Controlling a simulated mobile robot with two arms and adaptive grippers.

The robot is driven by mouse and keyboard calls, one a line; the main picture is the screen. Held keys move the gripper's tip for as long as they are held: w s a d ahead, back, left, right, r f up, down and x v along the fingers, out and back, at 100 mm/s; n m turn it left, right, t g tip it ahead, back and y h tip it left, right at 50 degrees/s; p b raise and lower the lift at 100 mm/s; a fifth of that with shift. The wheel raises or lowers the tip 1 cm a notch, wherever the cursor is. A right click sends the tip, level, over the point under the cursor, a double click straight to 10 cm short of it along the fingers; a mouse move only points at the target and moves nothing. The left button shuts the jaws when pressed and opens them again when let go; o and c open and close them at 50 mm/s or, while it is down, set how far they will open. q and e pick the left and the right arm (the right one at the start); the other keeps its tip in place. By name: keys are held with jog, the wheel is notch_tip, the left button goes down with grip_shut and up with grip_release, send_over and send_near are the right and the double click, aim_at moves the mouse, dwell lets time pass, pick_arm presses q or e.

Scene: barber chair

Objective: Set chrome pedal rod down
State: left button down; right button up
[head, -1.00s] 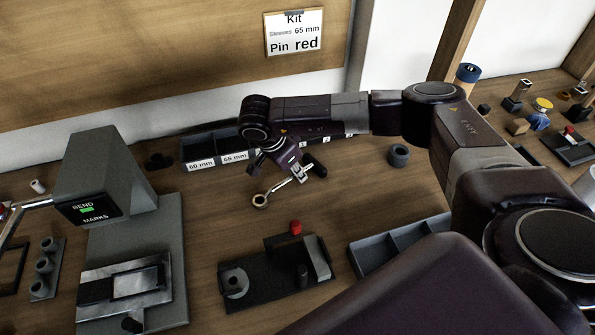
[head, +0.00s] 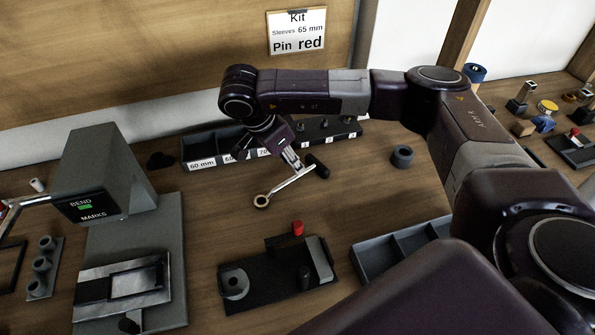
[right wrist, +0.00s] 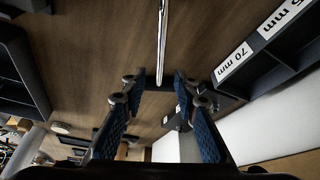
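The chrome pedal rod (head: 285,187) lies on the wooden bench, with a ring at its near left end and a black grip or pad at its far right end. My right gripper (head: 294,163) is just above and behind its middle in the head view. In the right wrist view the two blue-padded fingers (right wrist: 158,84) stand apart, and the rod (right wrist: 162,45) shows between and beyond their tips with gaps on both sides. My left gripper is in neither view.
A labelled sleeve bin (head: 200,163) stands behind the rod. The bender (head: 104,180) stands left. Bare bench lies around the rod's ring.

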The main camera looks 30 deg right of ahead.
aim_at(285, 182)
jog(key=v, duration=0.5)
jog(key=shift+b, duration=0.3)
jog(key=shift+f, duration=0.1)
